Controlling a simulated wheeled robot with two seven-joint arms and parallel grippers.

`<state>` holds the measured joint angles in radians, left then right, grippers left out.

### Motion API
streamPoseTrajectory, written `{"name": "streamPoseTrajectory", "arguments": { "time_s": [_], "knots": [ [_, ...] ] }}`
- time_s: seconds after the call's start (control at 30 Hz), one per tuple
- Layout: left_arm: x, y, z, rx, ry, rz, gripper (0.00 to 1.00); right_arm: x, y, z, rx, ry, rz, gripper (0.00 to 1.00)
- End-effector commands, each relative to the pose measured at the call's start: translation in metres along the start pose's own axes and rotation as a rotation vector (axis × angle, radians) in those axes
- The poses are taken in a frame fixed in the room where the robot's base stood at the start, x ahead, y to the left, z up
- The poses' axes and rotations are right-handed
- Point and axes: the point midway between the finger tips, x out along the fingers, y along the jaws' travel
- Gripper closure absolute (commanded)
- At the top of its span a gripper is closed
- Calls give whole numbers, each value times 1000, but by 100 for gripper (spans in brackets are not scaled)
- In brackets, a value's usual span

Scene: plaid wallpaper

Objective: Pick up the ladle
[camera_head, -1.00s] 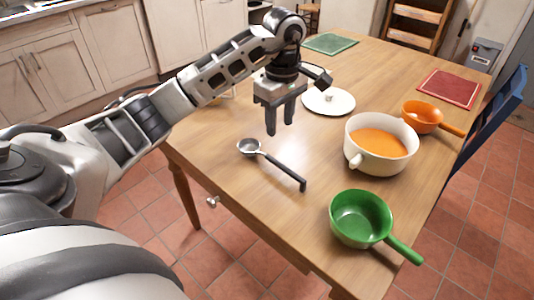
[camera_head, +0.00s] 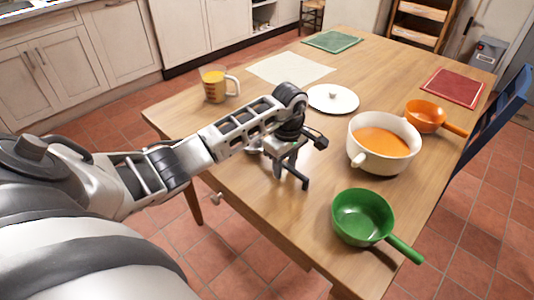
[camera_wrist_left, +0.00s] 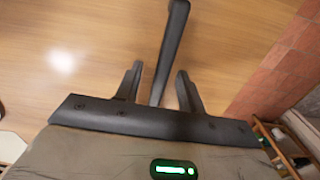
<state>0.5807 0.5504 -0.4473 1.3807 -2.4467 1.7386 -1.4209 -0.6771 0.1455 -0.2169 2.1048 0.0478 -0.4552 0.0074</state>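The ladle (camera_head: 299,180) lies on the wooden table near its front left edge. Its black handle end shows past my gripper, and its bowl is mostly hidden behind my arm. My left gripper (camera_head: 284,170) is over the ladle's handle, pointing down. In the left wrist view, the fingers of my left gripper (camera_wrist_left: 160,69) are apart, and the black ladle handle (camera_wrist_left: 170,45) runs between them with gaps on both sides. My right gripper is out of view.
A white pot (camera_head: 357,160) of orange soup, a green pan (camera_head: 362,216) and an orange pan (camera_head: 424,116) stand right of the gripper. A white lid (camera_head: 332,100) and a measuring cup (camera_head: 215,86) are farther back. The table's front edge is close.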

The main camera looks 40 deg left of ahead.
Motion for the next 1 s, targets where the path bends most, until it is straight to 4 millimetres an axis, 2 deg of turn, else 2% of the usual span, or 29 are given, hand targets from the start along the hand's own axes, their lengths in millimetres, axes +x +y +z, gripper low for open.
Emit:
{"name": "streamPoseTrajectory", "arguments": {
  "time_s": [0.23, 0.27, 0.3, 0.4, 0.77, 0.9, 1.0],
  "knots": [
    [3, 0, 0, 0, 0, 2, 61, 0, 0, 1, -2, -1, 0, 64],
    [3, 0, 0, 0, 0, 2, 64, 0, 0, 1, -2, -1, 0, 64],
    [3, 0, 0, 0, 0, 2, 75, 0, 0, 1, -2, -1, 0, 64],
    [3, 0, 0, 0, 0, 2, 100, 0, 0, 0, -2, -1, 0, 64],
    [1, 0, 0, 0, 1, 3, 100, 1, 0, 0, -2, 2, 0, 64],
    [-6, 1, -1, 0, 2, 3, 100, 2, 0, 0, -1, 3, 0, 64],
    [-20, 2, -2, 1, 4, 7, 100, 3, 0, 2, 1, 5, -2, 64]
  ]
}}
